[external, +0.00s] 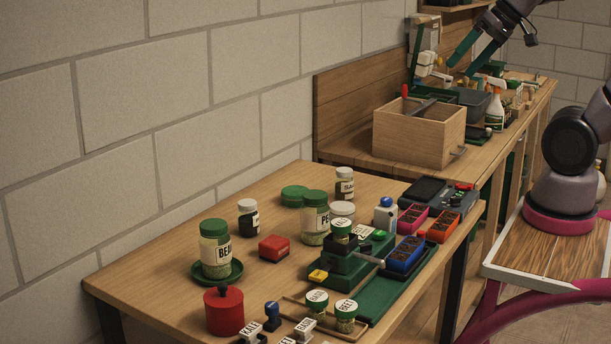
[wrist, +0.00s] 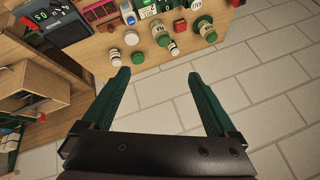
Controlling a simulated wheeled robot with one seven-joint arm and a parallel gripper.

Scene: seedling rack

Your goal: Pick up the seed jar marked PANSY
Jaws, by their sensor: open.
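No label that I can read says PANSY, so I cannot tell which jar it is. Several jars stand on the near table: a large green-lidded jar starting BEA (external: 215,255), one starting PE (external: 315,222), a small jar starting SA (external: 344,187), and a small dark jar (external: 248,219) whose label is unclear. Two small jars with marked white lids (external: 331,308) stand at the front. Green-lidded and white-lidded jars also show in the wrist view (wrist: 163,38). My gripper (wrist: 156,76) has its green fingers wide apart, empty, well away from the jars. It shows at the upper right externally (external: 465,48).
A red canister (external: 224,313), a red block (external: 274,248) and a green stand (external: 345,266) share the near table (external: 165,272). Coloured seed trays (external: 407,254) line its right side. A wooden box (external: 420,136) and a spray bottle (external: 494,112) stand on the far bench.

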